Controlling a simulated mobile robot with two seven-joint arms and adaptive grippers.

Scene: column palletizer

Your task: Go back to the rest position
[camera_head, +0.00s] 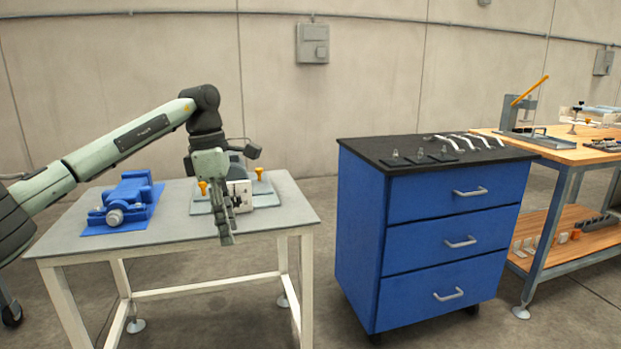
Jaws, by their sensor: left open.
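My left arm comes in from the left edge and bends down over the grey-topped table (150,248). My left gripper (226,222) hangs fingers down above the table, near its front right part. It is open, and I see nothing between its fingers. Behind it is a grey fixture (265,192) with a pale block and yellow-orange knobs; the gripper hides part of it. I cannot tell whether the gripper touches the fixture. My right gripper is not in view.
A blue vise (135,197) sits on a blue mat at the table's left. A blue drawer cabinet (440,225) stands to the right, with small parts on its black top. Farther right is a wooden workbench (565,155) with an orange-handled press (525,105). Floor shows between table and cabinet.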

